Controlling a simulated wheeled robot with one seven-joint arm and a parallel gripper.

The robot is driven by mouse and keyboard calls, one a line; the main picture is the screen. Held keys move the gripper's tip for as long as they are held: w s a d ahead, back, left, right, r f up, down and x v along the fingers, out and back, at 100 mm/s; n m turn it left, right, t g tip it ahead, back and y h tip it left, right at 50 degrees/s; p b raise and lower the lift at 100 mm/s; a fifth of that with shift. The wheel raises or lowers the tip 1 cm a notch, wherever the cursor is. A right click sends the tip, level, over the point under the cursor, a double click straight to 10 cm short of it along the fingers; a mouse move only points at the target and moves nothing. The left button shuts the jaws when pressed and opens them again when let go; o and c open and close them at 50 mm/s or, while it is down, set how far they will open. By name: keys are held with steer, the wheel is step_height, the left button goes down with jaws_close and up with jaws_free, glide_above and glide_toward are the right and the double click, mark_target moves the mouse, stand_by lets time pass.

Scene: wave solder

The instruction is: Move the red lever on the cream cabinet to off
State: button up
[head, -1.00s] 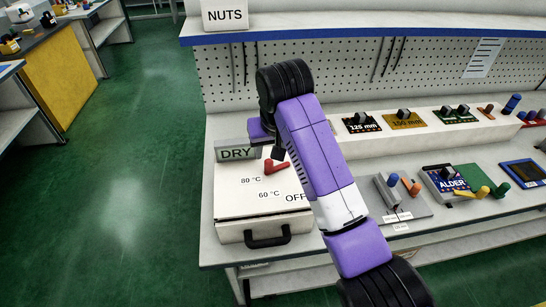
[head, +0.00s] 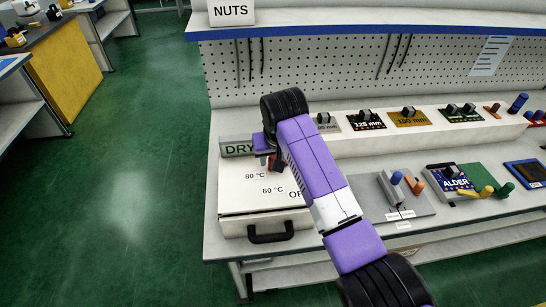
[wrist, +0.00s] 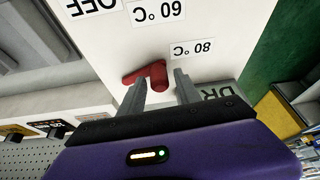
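The cream cabinet (head: 238,203) stands at the left end of the bench, with DRY, 80 °C, 60 °C and OFF labels on it. Its red lever (head: 275,167) is mostly hidden by my arm in the head view. In the wrist view the red lever (wrist: 157,76) shows at my fingertips, near the 60 °C and 80 °C labels and apart from the OFF label (wrist: 92,5). My gripper (wrist: 160,77) is open, one finger on each side of part of the lever; I cannot tell whether either finger touches it.
A black handle (head: 270,234) is on the cabinet's front. To the right are a grey panel with blue and orange levers (head: 402,186), an ALDER box (head: 452,183) and a raised row of switches (head: 400,140). Green floor (head: 120,210) is clear at left.

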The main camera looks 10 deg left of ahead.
jaws_close()
stand_by(1.2)
